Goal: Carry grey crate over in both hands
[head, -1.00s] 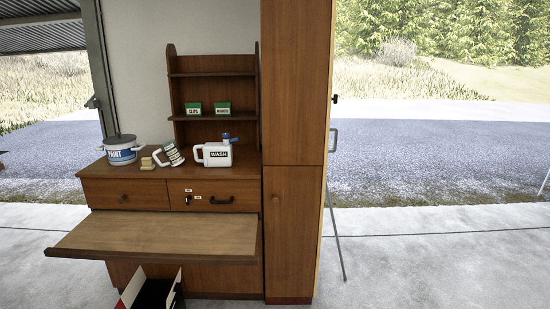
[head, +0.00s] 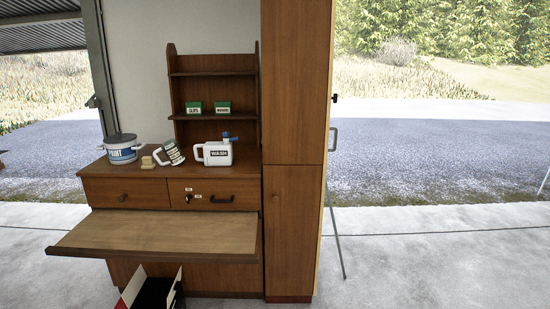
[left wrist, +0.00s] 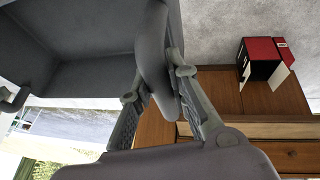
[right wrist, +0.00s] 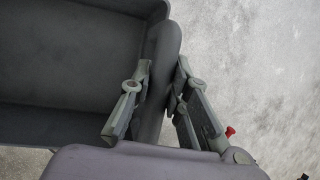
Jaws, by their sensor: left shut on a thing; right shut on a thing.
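The grey crate (left wrist: 85,85) shows only in the wrist views; the head view does not show it or either gripper. In the left wrist view my left gripper (left wrist: 158,92) is shut on the crate's rim, one finger on each side of the wall. In the right wrist view the crate (right wrist: 75,115) fills the left side, and my right gripper (right wrist: 162,90) is shut on its opposite rim. The part of the crate's inside in view looks empty. The crate's underside is hidden.
A wooden cabinet has a pull-out board (head: 160,234) extended. On its top stand a paint pot (head: 122,150), a tilted striped mug (head: 171,153) and a WASH jug (head: 216,153). A red, white and black box (head: 152,290) is on the floor before it. A tall cupboard (head: 293,220) stands right.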

